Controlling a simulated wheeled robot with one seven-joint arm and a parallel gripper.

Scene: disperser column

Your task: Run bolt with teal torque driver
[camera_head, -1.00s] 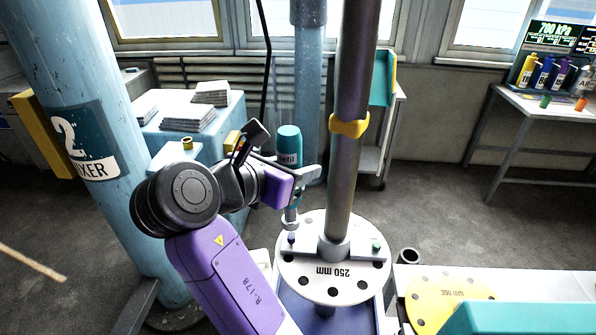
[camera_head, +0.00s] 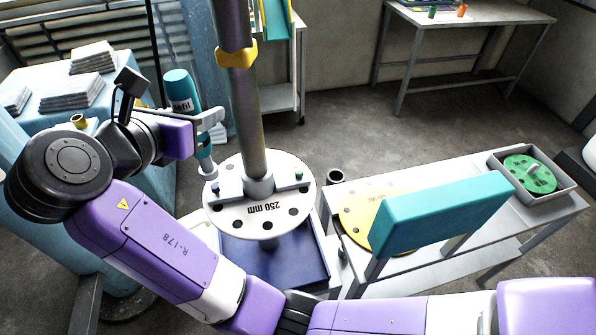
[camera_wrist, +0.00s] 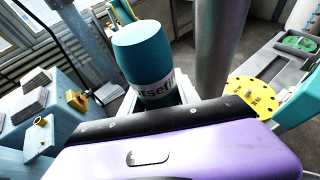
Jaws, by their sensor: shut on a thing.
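My gripper (camera_head: 204,122) is shut on the teal torque driver (camera_head: 178,86), which has a white label band and stands nearly upright, slightly tilted. Its teal head also shows in the wrist view (camera_wrist: 142,50). The driver's pale lower end (camera_head: 208,168) is at the left edge of the white disc (camera_head: 262,222) marked 250 mm. A dark blue bolt head (camera_head: 215,189) is just below it on the crossbar; I cannot tell whether they touch. A green bolt head (camera_head: 299,174) is at the crossbar's right end.
A steel shaft (camera_head: 245,120) with a yellow collar (camera_head: 237,55) rises from the disc's hub.

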